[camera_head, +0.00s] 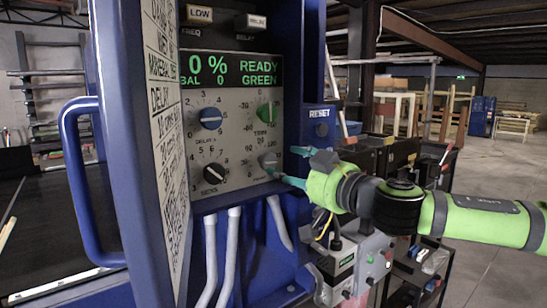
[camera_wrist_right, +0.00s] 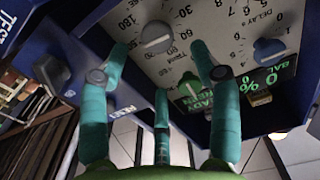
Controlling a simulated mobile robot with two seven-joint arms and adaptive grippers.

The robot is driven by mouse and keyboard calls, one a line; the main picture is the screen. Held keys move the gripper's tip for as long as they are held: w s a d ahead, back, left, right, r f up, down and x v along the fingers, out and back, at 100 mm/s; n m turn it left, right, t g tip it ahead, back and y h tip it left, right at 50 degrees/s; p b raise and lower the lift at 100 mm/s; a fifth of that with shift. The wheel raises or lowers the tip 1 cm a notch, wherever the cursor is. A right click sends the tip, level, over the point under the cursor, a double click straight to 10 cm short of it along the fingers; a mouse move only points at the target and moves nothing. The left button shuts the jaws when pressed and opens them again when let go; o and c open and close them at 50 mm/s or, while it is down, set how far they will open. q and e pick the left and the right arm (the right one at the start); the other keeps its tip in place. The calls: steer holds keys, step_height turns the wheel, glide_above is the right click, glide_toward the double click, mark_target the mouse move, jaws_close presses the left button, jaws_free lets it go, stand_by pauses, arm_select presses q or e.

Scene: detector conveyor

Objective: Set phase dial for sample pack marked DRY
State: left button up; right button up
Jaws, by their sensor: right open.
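The phase dial (camera_head: 269,160) is a grey knob at the lower right of the grey panel, its label partly covered by a fingertip. In the right wrist view the grey phase knob (camera_wrist_right: 157,38) shows between two spread teal fingers. My right gripper (camera_head: 287,163) is open and empty, its fingertips close to the dial; contact cannot be told. The right wrist view also shows its three fingers (camera_wrist_right: 160,62) apart. A display (camera_head: 232,70) reads 0 %, BAL 0, READY GREEN. No sample pack marked DRY can be made out. My left gripper is not in view.
Nearby are a green trim knob (camera_head: 266,112), a blue delay knob (camera_head: 211,117), and a black SENS knob (camera_head: 214,173). An open door (camera_head: 163,120) with a written chart stands at left.

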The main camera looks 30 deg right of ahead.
mark_target(271, 164)
steer(key=shift+w+f, duration=0.15)
steer(key=shift+w, duration=0.95)
steer(key=w+p, duration=0.1)
steer(key=w, duration=0.1)
steer(key=shift+w+f, duration=0.1)
steer(key=shift+w, duration=0.4)
steer(key=shift+w+a+p, duration=0.15)
steer(key=shift+w+p, duration=0.2)
steer(key=shift+w, duration=0.35)
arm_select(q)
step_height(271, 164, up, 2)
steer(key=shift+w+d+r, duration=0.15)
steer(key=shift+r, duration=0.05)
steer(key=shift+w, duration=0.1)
arm_select(e)
steer(key=shift+c, duration=0.8)
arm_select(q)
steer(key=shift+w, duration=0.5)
arm_select(e)
steer(key=c, duration=1)
